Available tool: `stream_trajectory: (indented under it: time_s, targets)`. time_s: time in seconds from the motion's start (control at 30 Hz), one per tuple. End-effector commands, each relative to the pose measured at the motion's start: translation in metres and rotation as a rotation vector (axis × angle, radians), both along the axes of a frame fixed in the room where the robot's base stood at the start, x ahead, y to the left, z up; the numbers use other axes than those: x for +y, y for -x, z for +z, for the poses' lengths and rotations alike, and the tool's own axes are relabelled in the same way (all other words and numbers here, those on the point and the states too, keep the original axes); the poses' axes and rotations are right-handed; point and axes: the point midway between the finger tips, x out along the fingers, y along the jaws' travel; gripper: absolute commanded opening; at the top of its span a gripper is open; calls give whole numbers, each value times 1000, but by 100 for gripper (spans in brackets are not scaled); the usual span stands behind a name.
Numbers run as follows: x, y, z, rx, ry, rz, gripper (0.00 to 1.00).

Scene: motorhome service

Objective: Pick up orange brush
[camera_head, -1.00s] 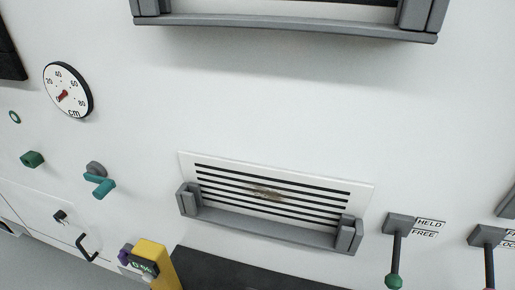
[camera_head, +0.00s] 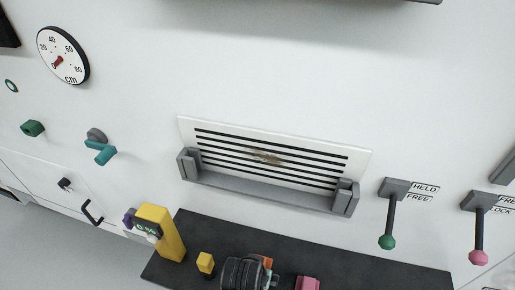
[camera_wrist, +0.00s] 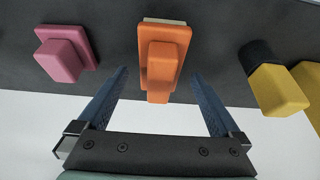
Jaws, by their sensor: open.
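The orange brush (camera_wrist: 160,62) is in the middle of the wrist view, with an orange block-like handle on a flat base and a pale strip at its far edge. It rests on the dark shelf (camera_wrist: 215,30). In the head view only a small orange part (camera_head: 267,262) shows, mostly hidden behind my wrist. My gripper (camera_wrist: 158,75) is open; its two blue fingers reach toward the brush, one at each side of the handle, with gaps on both sides. The fingers are not distinguishable in the head view.
A pink block-shaped item (camera_wrist: 65,58) and a yellow item with a black part (camera_wrist: 275,85) flank the brush. A yellow device with a display (camera_head: 165,237) stands at the shelf's left end. A slotted vent with a grey holder (camera_head: 265,190) is on the wall above.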

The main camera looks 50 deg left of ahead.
Motion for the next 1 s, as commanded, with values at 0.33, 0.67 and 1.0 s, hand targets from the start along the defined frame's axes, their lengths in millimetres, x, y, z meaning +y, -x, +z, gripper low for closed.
stream_trajectory:
  time_s: [0.33,0.67,1.0]
  targets:
    - [4,-6,-18,-1,-1,0,100]
    - [4,-6,-17,0,0,0,62]
    - [4,-6,-17,-1,-1,0,8]
